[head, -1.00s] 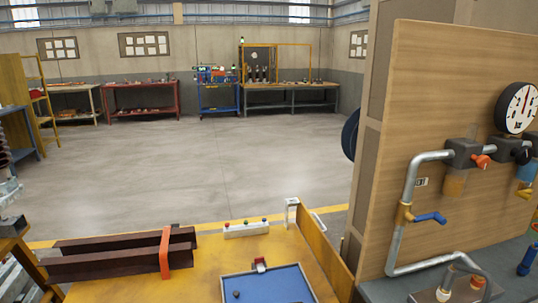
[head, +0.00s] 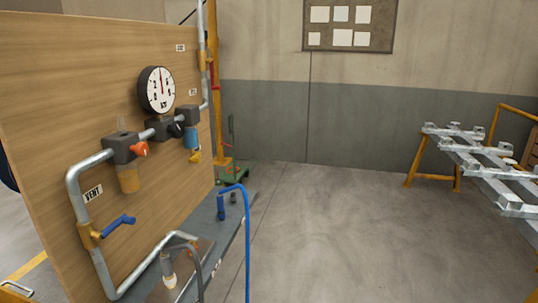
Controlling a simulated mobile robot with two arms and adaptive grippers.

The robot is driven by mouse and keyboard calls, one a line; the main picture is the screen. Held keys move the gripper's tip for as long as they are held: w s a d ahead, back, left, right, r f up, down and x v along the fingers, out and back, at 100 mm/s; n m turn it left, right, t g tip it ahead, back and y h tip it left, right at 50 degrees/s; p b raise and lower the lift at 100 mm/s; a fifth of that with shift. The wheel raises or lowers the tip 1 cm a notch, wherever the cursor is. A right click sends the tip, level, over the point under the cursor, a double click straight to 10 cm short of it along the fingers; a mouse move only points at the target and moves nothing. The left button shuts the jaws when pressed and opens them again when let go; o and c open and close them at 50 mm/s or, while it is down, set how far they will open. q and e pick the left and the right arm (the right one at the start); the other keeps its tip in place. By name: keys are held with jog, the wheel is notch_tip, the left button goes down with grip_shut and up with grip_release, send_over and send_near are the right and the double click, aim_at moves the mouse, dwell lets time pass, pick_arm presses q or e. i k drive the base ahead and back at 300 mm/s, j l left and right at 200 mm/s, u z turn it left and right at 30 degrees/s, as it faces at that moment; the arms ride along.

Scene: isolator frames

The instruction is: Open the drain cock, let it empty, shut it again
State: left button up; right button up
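A wooden board (head: 40,110) on the left carries metal piping (head: 75,185). A blue lever (head: 118,226) sits on a brass valve on the left pipe, beside a label reading VENT (head: 93,193). An orange handle (head: 139,149) is on a dark block above an amber bowl (head: 129,179). A small yellow handle (head: 195,156) is by a blue bowl (head: 190,138). A red lever (head: 214,75) is on the far right pipe. I cannot tell which one is the drain cock. Neither of my grippers is in view.
A round gauge (head: 157,91) is above the piping. A pale container (head: 168,270) stands below the board. A metal frame rack (head: 480,165) is at the right. The floor (head: 340,230) between is clear.

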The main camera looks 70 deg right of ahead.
aim_at(194, 159)
jog(key=z, duration=1.65)
jog(key=u, duration=0.55)
jog(key=i+l+u, duration=0.2)
jog(key=u, duration=0.15)
jog(key=i+l+u, duration=0.1)
jog(key=l+u, duration=0.25)
jog(key=i+l+u, duration=0.1)
jog(key=l+u, duration=0.25)
jog(key=l, duration=0.15)
